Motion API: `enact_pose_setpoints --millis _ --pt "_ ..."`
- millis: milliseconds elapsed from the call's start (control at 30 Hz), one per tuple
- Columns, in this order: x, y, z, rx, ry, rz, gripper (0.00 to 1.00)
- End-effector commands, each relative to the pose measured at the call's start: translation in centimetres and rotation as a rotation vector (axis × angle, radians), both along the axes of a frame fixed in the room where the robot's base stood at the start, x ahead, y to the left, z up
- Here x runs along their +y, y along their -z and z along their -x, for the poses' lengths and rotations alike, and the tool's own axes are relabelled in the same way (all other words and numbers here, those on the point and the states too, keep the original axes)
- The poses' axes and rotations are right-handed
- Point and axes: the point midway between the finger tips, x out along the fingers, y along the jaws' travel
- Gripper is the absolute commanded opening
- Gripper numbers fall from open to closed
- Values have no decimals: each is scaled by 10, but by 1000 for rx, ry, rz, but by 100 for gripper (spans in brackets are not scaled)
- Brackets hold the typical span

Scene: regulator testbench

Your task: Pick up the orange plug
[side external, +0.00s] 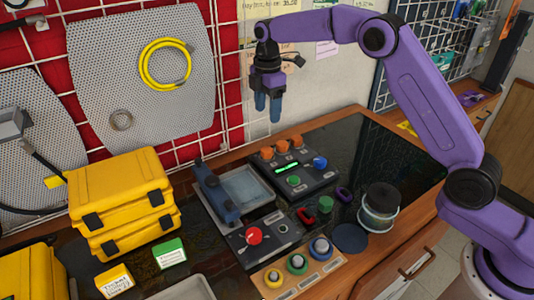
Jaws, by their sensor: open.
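Three orange plug-like pieces (281,147) sit in a row along the back edge of a black panel (318,177). I cannot tell which one is the orange plug. The panel also carries a blue knob (320,162), a green knob (294,181) and a lit green strip. My gripper (267,104) hangs above the bench with its blue fingers pointing down. It is open and empty. In the picture it is above the orange pieces, apart from them.
A blue-grey device (216,190) and grey tray (246,187) stand left of the panel. A red-knob box (254,238), wooden knob block (300,268) and black-lidded jar (379,208) are nearer. Yellow cases (120,200) stand left. The dark bench top (385,150) is clear at right.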

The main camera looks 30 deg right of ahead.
Motion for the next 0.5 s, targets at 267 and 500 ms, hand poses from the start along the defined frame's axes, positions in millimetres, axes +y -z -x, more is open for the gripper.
enact_pose_setpoints --millis 267,500 --pt "0 53 1 4 2 1 65" --pt "0 80 0 1 2 0 65"
